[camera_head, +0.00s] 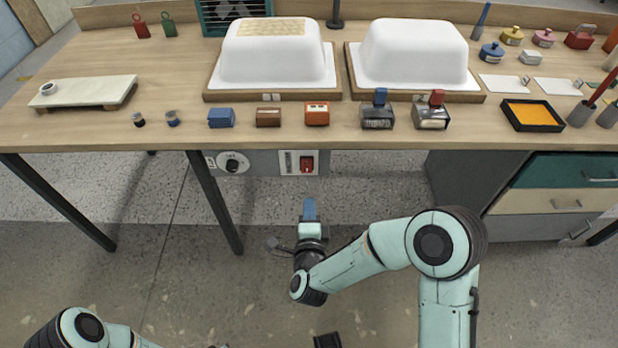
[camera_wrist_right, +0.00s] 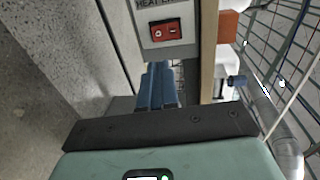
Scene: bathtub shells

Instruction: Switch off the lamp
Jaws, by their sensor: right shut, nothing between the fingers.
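A red rocker switch (camera_head: 307,164) sits on a pale plate under the table's front edge. In the right wrist view the switch (camera_wrist_right: 166,31) is large, under a partly cut-off label that starts with "HEAT". My right gripper (camera_head: 309,203) has blue fingers, shut and empty. It points toward the switch from below in the head view, apart from it. The fingers (camera_wrist_right: 161,72) also show in the right wrist view, just below the switch plate. The lamp itself I cannot clearly make out.
A round black dial (camera_head: 233,162) is left of the switch on the same panel. A table leg (camera_head: 214,203) stands left of my right gripper, and drawers (camera_head: 555,200) are at the right. Two white tub shells (camera_head: 272,62) and small blocks stand on the table (camera_head: 180,100) above.

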